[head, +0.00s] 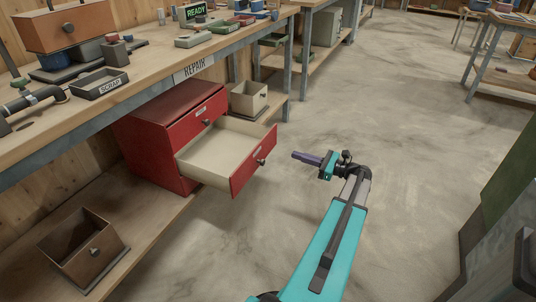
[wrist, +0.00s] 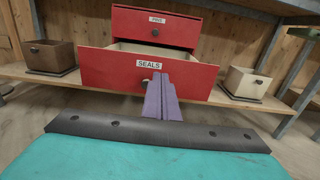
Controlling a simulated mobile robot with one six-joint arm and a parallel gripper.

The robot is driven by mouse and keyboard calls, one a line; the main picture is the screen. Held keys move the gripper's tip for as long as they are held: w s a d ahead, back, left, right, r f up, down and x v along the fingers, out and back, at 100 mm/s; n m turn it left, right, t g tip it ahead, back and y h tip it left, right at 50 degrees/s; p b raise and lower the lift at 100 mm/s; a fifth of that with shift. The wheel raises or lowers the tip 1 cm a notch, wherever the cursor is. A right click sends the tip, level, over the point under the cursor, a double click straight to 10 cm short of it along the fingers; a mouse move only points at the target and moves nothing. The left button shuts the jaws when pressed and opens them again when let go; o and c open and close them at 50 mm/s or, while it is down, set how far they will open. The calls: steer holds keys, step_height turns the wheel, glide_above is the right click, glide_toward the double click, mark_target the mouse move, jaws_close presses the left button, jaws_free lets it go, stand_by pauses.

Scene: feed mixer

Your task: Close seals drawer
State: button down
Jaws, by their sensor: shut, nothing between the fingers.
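The seals drawer (head: 243,175) is the lower drawer of a red cabinet (head: 153,147) on the shelf under the bench. It stands far out and its cream inside looks empty. In the wrist view its red front (wrist: 105,69) faces me, with a SEALS label and a dark knob (wrist: 146,83) partly hidden by my fingers. My gripper (head: 296,155) has purple fingers, shut and empty, pointing at the drawer front. In the head view they are right of the front, apart from it. The fingers (wrist: 158,78) overlap the front's lower middle in the wrist view.
The cabinet's upper drawer (wrist: 155,27) is shut. A cream bin (head: 248,99) stands behind the cabinet and a brown bin (head: 82,250) in front, on the same shelf (head: 160,220). A metal bench leg (head: 287,75) stands beyond. The floor (head: 420,130) to the right is clear.

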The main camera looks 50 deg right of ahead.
steer(key=shift+s, duration=0.1)
stand_by(0.3)
steer(key=b, duration=0.4)
glide_toward(260, 144)
steer(key=x, duration=0.4)
steer(key=shift+w+a, duration=0.1)
steer(key=shift+w, duration=0.25)
steer(key=shift+w+a+b, duration=0.15)
steer(key=shift+w+b, duration=0.2)
steer(key=shift+w, duration=0.35)
